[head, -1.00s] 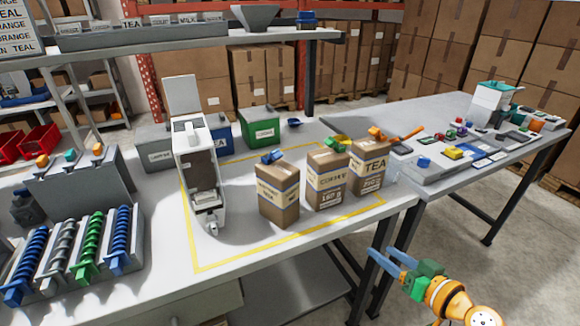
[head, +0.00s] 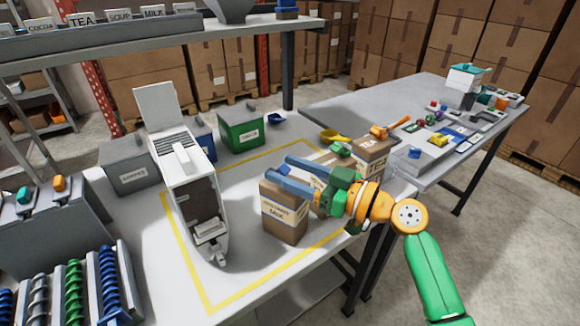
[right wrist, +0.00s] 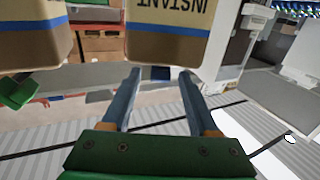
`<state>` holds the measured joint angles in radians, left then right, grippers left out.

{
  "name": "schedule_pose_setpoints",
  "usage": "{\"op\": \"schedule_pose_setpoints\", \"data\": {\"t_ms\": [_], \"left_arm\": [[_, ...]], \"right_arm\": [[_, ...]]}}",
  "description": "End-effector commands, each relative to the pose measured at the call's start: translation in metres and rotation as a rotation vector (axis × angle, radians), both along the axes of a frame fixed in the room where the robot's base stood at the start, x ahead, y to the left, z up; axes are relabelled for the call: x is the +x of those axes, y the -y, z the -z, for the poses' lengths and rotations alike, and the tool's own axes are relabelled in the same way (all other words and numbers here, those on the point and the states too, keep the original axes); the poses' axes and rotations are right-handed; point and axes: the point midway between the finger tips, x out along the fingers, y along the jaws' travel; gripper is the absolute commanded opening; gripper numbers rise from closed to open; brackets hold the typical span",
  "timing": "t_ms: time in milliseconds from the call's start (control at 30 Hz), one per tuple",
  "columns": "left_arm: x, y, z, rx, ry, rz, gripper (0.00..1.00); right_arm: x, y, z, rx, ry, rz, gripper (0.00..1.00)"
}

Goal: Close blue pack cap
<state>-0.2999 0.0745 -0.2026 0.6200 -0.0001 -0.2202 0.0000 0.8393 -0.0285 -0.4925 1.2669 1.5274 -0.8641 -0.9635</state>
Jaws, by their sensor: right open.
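The brown milk pack (head: 284,212) with a blue band stands upright on the table inside the yellow outline. Its blue cap is mostly hidden behind my fingers in the head view; a dark blue piece (right wrist: 156,73) shows at the pack's top edge in the right wrist view. My right gripper (head: 277,167) is open, with its two blue fingers at the top of this pack, one on each side of that piece. The pack's lettered face (right wrist: 165,40) appears upside down in the right wrist view. I cannot tell whether the fingers touch the cap. My left gripper is not in view.
The tea pack (head: 372,160) and another pack, partly hidden behind my right gripper, stand to the right. A white dispenser (head: 192,185) stands to the left. A green bin (head: 241,132) and a yellow scoop (head: 335,137) are behind. The table's front strip is clear.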

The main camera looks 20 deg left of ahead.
Motion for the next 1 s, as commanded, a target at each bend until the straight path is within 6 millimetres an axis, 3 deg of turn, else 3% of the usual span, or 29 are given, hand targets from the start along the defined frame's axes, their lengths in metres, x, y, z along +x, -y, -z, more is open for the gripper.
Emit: {"op": "schedule_pose_setpoints", "data": {"t_ms": [67, 300, 667, 1000], "left_arm": [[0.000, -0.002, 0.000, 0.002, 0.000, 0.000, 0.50], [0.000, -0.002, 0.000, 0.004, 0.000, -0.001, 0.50], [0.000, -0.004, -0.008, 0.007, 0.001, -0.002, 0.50], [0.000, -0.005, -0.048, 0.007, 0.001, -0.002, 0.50]], "right_arm": [[0.000, 0.000, 0.000, 0.000, 0.000, 0.001, 0.60], [0.000, 0.001, 0.000, 0.000, 0.000, 0.001, 0.00], [0.000, 0.000, -0.004, -0.037, -0.008, 0.001, 0.00], [0.002, -0.005, -0.016, -0.253, -0.069, 0.001, 0.00]]}}
